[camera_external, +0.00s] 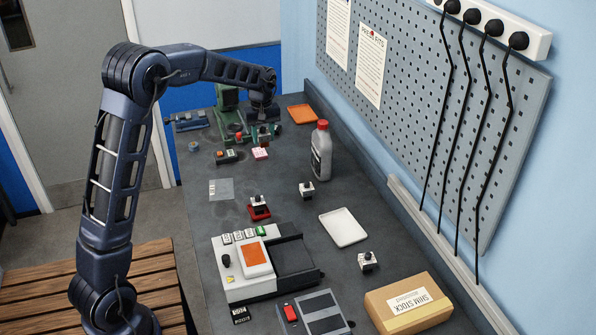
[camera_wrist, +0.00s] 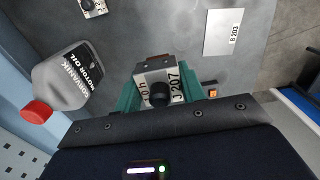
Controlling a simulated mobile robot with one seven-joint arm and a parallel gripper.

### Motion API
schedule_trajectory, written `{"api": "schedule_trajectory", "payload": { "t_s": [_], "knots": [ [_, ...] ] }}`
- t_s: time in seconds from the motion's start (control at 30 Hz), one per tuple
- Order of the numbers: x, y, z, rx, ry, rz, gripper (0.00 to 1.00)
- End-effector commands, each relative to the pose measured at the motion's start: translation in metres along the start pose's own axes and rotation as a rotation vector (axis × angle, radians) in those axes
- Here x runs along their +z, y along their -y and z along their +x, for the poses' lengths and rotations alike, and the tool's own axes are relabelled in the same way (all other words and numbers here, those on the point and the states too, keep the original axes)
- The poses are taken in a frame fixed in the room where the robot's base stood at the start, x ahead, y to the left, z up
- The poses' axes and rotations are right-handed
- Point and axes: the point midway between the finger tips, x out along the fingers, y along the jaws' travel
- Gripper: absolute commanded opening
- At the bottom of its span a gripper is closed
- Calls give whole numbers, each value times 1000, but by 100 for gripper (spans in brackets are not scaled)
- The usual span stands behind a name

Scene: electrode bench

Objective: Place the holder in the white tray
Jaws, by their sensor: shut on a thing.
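My gripper (camera_wrist: 160,88) is shut on a holder (camera_wrist: 152,75), a pale labelled block with a black knob, held between green fingers in the wrist view. In the external view my gripper (camera_external: 262,130) is over the far part of the bench; the held holder is too small there to make out clearly. The white tray (camera_external: 343,227) lies flat and empty on the right side of the bench, nearer the camera and well apart from my gripper. Similar knobbed holders stand behind the tray (camera_external: 306,191), in front of it (camera_external: 366,262) and on a red base (camera_external: 259,208).
A grey oil bottle (camera_external: 321,155) with a red cap stands between my gripper and the white tray, near the pegboard (camera_external: 420,100). An orange tray (camera_external: 302,113) lies at the back. A white machine (camera_external: 242,287) and a cardboard box (camera_external: 408,304) are in front.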

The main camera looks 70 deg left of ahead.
Motion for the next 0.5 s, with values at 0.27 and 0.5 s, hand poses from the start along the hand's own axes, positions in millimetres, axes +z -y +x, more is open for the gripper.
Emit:
{"api": "schedule_trajectory", "payload": {
  "t_s": [0.27, 0.5],
  "knots": [
    [21, -22, -14, 1, 0, 4, 2],
    [84, -77, -15, 0, 0, 3, 2]
  ]
}}
